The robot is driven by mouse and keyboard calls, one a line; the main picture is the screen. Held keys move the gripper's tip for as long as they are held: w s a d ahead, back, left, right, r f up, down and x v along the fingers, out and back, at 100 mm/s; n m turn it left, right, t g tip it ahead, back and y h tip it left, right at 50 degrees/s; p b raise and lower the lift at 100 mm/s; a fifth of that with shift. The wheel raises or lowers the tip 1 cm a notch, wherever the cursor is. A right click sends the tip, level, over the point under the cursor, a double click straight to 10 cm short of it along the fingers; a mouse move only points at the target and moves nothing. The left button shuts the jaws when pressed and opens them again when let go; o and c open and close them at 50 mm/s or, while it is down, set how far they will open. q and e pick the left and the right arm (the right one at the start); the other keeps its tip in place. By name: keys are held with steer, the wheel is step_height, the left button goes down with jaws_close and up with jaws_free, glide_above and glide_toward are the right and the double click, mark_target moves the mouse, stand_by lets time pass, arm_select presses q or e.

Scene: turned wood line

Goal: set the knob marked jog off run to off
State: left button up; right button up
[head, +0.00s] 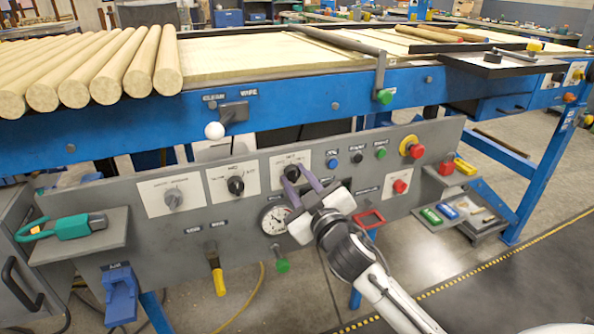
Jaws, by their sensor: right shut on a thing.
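My right gripper (299,190) reaches up to the grey control panel (340,234) from below right. Its purple fingers are shut on a black knob (291,172) on the rightmost of three white knob plates. The gripper partly covers this knob and its plate, so its pointer and the lettering cannot be read clearly. A second black knob (235,186) sits on the middle plate, and a grey knob (173,199) sits on the left plate. Their small lettering is also too small to read surely. My left gripper is not in view.
A round gauge (273,219) lies just left of the gripper. Small buttons and a red mushroom button (411,147) lie to the right. A red frame-shaped handle (369,219) is near my forearm. A blue conveyor (300,100) with wooden rods (155,60) runs above the panel.

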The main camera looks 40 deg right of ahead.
arm_select(q)
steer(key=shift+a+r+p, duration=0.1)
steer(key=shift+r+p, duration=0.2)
steer(key=shift+p, duration=0.2)
arm_select(e)
steer(key=shift+n, duration=0.8)
steer(key=o, duration=1.1)
steer(key=shift+c, duration=0.2)
arm_select(q)
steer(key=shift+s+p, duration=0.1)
steer(key=shift+p, duration=0.25)
arm_select(e)
steer(key=v, duration=1)
steer(key=shift+s, duration=0.15)
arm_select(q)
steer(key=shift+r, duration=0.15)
